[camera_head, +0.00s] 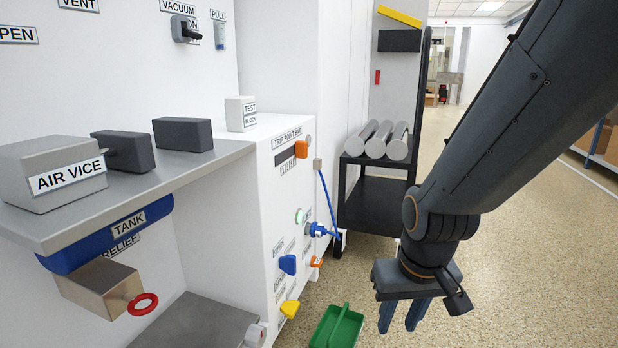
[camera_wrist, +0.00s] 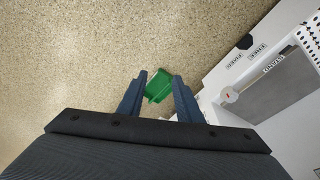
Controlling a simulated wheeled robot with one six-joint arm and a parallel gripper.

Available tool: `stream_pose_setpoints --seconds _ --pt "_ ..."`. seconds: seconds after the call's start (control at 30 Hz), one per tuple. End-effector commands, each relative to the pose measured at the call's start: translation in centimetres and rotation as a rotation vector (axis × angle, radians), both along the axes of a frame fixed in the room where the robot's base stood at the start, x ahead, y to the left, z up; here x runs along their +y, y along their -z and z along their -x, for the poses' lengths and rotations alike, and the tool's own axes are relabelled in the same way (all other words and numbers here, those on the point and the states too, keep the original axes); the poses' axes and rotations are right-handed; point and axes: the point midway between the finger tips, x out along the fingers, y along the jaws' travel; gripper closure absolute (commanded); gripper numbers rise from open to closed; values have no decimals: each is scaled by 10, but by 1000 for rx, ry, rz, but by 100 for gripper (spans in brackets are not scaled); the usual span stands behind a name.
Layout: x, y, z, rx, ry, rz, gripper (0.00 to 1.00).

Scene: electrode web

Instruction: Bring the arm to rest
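My gripper (camera_head: 405,312) hangs from my arm at the right of the head view, with its fingers pointing down over open floor. In the wrist view my gripper (camera_wrist: 160,98) shows two blue-grey fingers with a clear gap between them. The gripper is open and nothing is held. My arm comes down from the upper right and touches nothing that I can see.
A green tray (camera_head: 338,328) lies low, left of my gripper. The white machine (camera_head: 262,200) with knobs and a blue plug (camera_head: 318,230) stands left. A black cart (camera_head: 372,205) with grey rolls (camera_head: 375,140) is behind. Floor (camera_head: 530,240) on the right is clear.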

Motion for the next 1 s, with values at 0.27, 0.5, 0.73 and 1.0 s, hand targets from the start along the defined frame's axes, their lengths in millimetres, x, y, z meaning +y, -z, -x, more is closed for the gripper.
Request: stream_pose_setpoints --seconds 0.27,0.5,0.73,1.0 --pt "71 -43 37 38 -165 -25 68" --pt "130 -82 92 91 -333 -51 68" --pt "157 -104 129 125 -432 -62 68" --pt "177 -125 166 160 -528 -72 68"
